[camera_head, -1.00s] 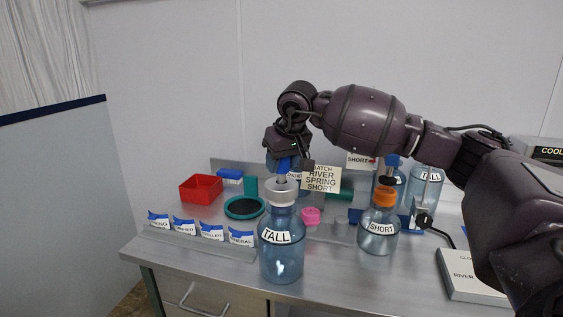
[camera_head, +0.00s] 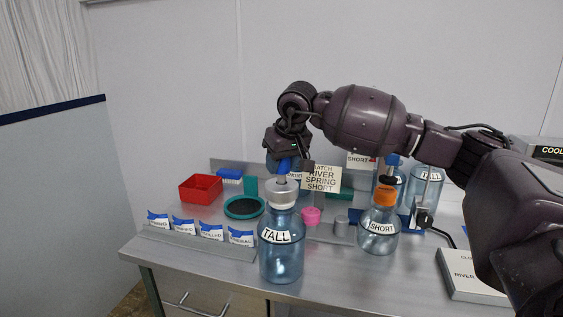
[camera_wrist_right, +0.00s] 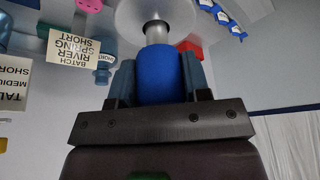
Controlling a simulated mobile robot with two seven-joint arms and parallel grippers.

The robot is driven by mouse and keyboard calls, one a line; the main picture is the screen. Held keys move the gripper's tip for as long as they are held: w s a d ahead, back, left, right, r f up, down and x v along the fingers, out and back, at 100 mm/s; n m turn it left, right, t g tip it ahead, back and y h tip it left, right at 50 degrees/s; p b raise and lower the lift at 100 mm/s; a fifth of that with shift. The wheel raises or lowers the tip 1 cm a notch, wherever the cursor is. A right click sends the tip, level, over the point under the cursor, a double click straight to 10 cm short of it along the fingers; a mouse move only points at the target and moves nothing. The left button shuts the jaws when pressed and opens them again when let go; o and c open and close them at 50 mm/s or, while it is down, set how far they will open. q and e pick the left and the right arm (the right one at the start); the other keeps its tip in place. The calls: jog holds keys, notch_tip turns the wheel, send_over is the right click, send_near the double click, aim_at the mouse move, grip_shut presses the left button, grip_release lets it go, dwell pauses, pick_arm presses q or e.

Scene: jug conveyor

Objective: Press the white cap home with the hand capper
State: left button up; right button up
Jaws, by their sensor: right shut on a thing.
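A tall clear-blue jug (camera_head: 281,262) labelled TALL stands upright near the front edge of the bench. The pale grey bell of the hand capper (camera_head: 283,194) sits over its mouth. My right gripper (camera_head: 287,163) is shut on the capper's blue handle from above. In the right wrist view the blue handle (camera_wrist_right: 157,78) is between the fingers, with the round bell beyond it. I cannot make out the white cap apart from the bell; it appears hidden beneath it. My left gripper is not in view.
A short jug (camera_head: 378,236) with an orange cap stands to the right, with a pink cap (camera_head: 311,215) between the jugs. A red tray (camera_head: 201,189), a green-rimmed dark disc (camera_head: 244,207) and blue-topped label tags (camera_head: 211,231) are to the left. A sign (camera_head: 320,179) stands behind.

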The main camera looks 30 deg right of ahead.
dwell(0.8)
jog(key=shift+f+b, duration=0.2)
jog(key=shift+b, duration=0.2)
dwell(0.6)
jog(key=shift+f, duration=0.1)
dwell(0.4)
dwell(0.9)
jog(key=shift+r+p, duration=0.7)
jog(key=shift+r, duration=0.95)
jog(key=shift+r+p, duration=1.3)
jog(key=shift+r, duration=0.8)
